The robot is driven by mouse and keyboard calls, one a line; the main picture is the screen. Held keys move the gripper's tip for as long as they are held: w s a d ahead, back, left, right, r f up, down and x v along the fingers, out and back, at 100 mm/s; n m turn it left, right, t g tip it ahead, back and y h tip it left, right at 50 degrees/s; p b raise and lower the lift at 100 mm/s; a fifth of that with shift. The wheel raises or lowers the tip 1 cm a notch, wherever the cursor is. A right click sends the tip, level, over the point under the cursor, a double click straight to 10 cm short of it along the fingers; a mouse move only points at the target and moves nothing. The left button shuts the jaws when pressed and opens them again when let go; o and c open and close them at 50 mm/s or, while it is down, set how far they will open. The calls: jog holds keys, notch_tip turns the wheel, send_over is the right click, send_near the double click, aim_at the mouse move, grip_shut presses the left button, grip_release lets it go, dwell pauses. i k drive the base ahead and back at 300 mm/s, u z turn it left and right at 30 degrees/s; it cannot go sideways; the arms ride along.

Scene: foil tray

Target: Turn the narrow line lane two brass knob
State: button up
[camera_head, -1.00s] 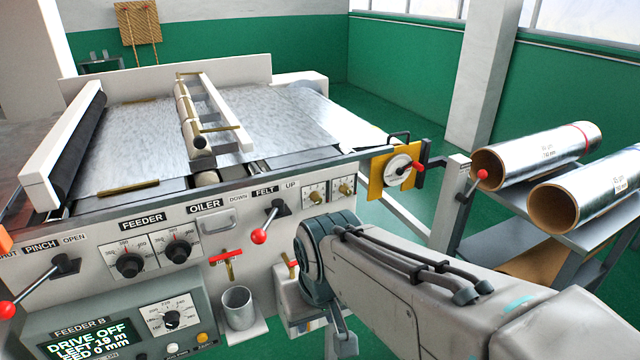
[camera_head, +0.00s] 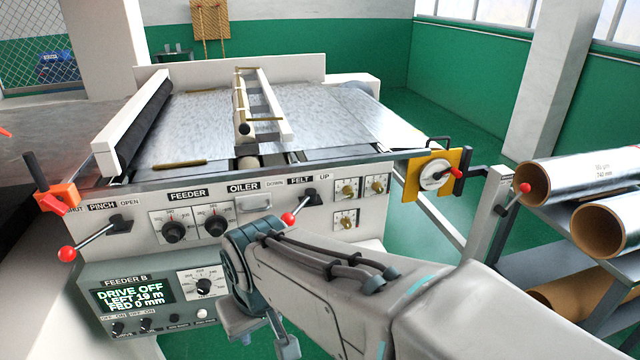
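Three small brass knobs sit on pale dial plates at the right of the white front panel. Two are side by side, an upper left brass knob (camera_head: 347,188) and an upper right brass knob (camera_head: 377,184). A lower brass knob (camera_head: 345,220) sits under the upper left one. Their labels are too small to read, so I cannot tell which is the narrow line lane two knob. My arm crosses the lower right, with its bent joint below and left of the knobs. My gripper's fingers do not show. Nothing is seen touching the knobs.
The red-balled felt lever (camera_head: 290,217) stands left of the knobs, close above my arm. A yellow plate with a dial (camera_head: 432,175) juts out at the right corner. Foil rolls (camera_head: 580,185) lie on a rack at right. Feeder B's box (camera_head: 140,300) is lower left.

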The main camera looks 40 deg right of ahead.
aim_at(377, 186)
jog(key=k, duration=0.5)
jog(key=z, duration=0.75)
jog(key=i, duration=0.5)
